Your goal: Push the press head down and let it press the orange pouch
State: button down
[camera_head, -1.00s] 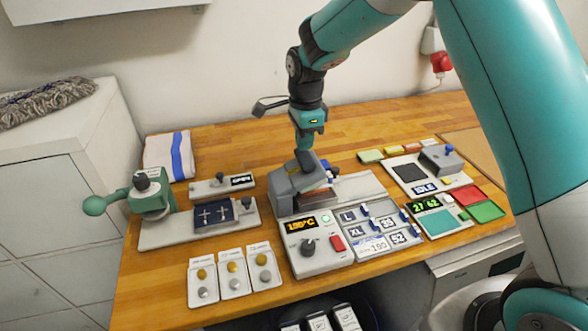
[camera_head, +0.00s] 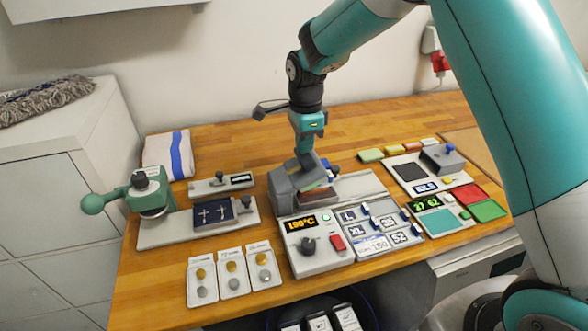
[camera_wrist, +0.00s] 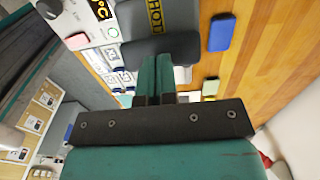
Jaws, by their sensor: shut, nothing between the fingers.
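The grey press head (camera_head: 286,182) is on the heat press at the middle of the bench. In the wrist view, its grey top (camera_wrist: 170,18) carries a "HOT" label, and a dark bar (camera_wrist: 150,48) crosses its near end. My gripper (camera_head: 304,170) points down at the press head from above. Its shut, empty fingers (camera_wrist: 158,72) are at the dark bar and appear to touch it. A thin reddish strip (camera_head: 318,195) shows beside and below the head. I cannot tell whether it is the orange pouch; no other clear view of that pouch shows.
The press control box (camera_head: 322,252) reads 190°C. A green button press (camera_head: 145,192) stands left, with several button cards (camera_head: 232,272) in front. Coloured blocks (camera_head: 371,155) lie behind. Bench space behind the press is clear.

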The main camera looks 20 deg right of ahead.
aim_at(313, 152)
jog(key=shift+d+f, duration=0.1)
jog(key=shift+f, duration=0.25)
jog(key=shift+d+f+b, duration=0.5)
jog(key=shift+f, duration=0.1)
jog(key=shift+d+f, duration=0.15)
jog(key=shift+f, duration=0.15)
dwell(0.3)
jog(key=shift+d+f+b, duration=0.35)
jog(key=shift+f+b, duration=0.1)
jog(key=shift+f, duration=0.15)
jog(key=shift+r, duration=0.2)
notch_tip(313, 152, up, 13)
jog(key=p, duration=1)
dwell(0.5)
jog(key=shift+f, duration=0.1)
